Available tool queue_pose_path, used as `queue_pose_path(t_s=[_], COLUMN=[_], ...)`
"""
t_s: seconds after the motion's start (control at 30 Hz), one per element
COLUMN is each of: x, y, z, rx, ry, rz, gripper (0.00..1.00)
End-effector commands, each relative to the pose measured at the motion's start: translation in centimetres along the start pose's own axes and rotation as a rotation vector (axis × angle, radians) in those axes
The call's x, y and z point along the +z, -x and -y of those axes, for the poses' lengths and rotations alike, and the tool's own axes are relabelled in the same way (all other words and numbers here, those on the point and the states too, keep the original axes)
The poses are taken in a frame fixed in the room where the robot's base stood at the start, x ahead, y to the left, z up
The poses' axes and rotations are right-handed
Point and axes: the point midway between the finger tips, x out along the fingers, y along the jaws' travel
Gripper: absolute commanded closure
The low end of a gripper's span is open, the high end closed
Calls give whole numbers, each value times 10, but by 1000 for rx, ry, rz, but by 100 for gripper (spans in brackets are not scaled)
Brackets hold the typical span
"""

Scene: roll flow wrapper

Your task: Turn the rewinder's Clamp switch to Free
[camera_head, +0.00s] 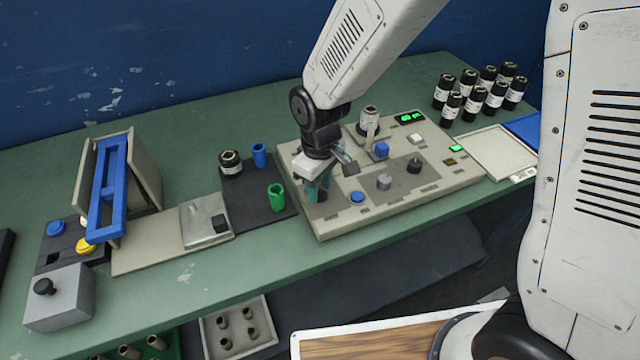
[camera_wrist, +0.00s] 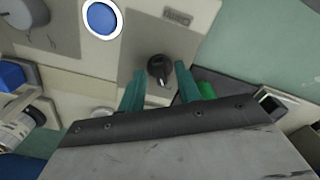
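The rewinder (camera_head: 345,219) is a beige box with a sloped panel on the green bench. My gripper (camera_head: 319,188) is over the panel's front left corner. In the wrist view my gripper (camera_wrist: 160,88) is open, its teal fingers on either side of the knob, with gaps visible between fingers and knob.
A round blue button (camera_head: 357,197), a grey dial (camera_head: 384,181) and a black knob (camera_head: 414,166) lie to the right on the panel. A green cup (camera_head: 276,197) stands close left of my gripper. Several black rolls (camera_head: 473,103) stand at the right back.

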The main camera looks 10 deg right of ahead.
Motion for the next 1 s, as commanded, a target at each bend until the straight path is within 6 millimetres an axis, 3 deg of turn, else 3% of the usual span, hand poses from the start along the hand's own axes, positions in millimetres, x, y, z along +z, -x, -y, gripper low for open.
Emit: queue_pose_path(t_s=[0.27,0.7,1.0], x=[0,0,0], y=[5,71,78], z=[0,0,0], rx=[0,1,0], ry=[0,0,0], rz=[-1,-2,1], gripper=[66,66,66])
